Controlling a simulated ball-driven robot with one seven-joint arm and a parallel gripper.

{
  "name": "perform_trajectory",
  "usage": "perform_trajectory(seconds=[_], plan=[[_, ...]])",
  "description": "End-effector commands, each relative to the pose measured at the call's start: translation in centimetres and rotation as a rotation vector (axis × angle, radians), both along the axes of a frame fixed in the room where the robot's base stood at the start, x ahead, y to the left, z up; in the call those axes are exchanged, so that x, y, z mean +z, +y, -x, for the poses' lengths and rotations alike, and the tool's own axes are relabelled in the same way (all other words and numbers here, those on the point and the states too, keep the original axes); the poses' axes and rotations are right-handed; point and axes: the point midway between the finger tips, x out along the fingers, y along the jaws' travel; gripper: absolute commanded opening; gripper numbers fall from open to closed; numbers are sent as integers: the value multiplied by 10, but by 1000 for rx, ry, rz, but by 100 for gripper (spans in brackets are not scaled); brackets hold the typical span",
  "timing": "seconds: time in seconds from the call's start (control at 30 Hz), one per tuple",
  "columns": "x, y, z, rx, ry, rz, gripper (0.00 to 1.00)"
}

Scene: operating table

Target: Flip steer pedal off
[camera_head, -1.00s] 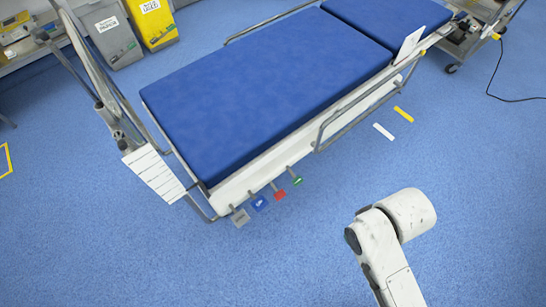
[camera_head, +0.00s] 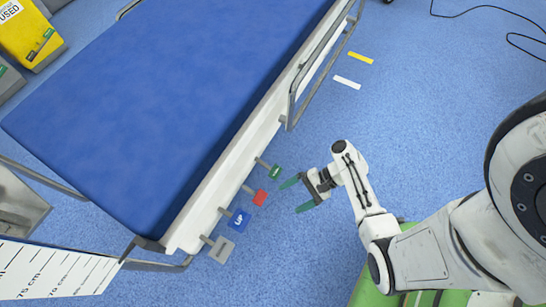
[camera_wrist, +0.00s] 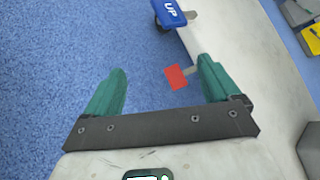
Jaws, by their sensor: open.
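Several coloured pedals stick out low along the bed's near side in the head view. From the front they are a grey pedal (camera_head: 221,249), a blue pedal marked UP (camera_head: 238,219), a red pedal (camera_head: 260,198) and a green pedal (camera_head: 275,171). The lettering on the green and red ones is too small to read. My gripper (camera_head: 297,196) is open and empty, its green fingers pointing toward the red and green pedals, just right of them. In the wrist view the red pedal (camera_wrist: 177,77) shows between the fingertips (camera_wrist: 162,66), and the blue pedal (camera_wrist: 168,12) lies beyond.
The bed (camera_head: 150,100) with its blue mattress fills the left. A metal side rail (camera_head: 318,70) runs along its near side, above the pedals' far end. A white height scale (camera_head: 55,270) stands front left. Yellow bin (camera_head: 28,35) stands back left.

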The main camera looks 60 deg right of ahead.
Motion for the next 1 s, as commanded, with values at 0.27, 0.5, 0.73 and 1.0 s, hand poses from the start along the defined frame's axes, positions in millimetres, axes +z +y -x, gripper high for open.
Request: perform_trajectory(seconds=[0.27,0.5,0.73,1.0], plan=[[-105,-40,-21,-551,-71,-434,89],[-143,-82,-28,-882,-167,-723,89],[-150,-97,-31,-980,-208,-819,89],[-149,-94,-69,-976,-206,-820,89]])
